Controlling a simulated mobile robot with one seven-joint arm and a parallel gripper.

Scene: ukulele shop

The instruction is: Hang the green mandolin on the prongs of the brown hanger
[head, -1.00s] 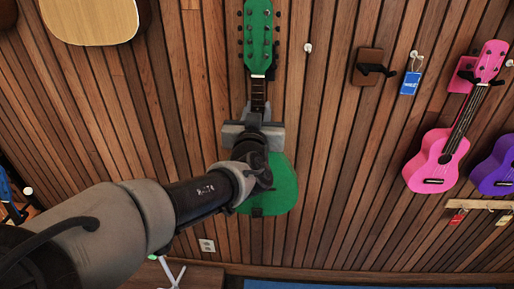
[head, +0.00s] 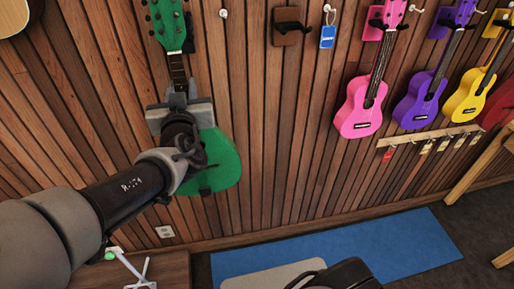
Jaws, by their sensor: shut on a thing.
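The green mandolin (head: 222,160) hangs upright in my grip in front of the slatted wood wall, at the left of the head view. Its headstock (head: 167,22) is up and its body down. My gripper (head: 179,98) is shut on the mandolin's neck, just above the body; gripper and wrist hide part of the body. The brown hanger (head: 285,38) is a square wooden block on the wall, up and to the right of the mandolin. Its dark prongs (head: 290,27) stick out and hold nothing. The mandolin and hanger are clearly apart.
Right of the hanger hang a blue tag (head: 328,37), a pink ukulele (head: 361,107), a purple one (head: 418,101) and a yellow one (head: 467,100). An acoustic guitar (head: 13,15) is at upper left. Below are a blue mat (head: 400,247) and a wooden cabinet (head: 165,270).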

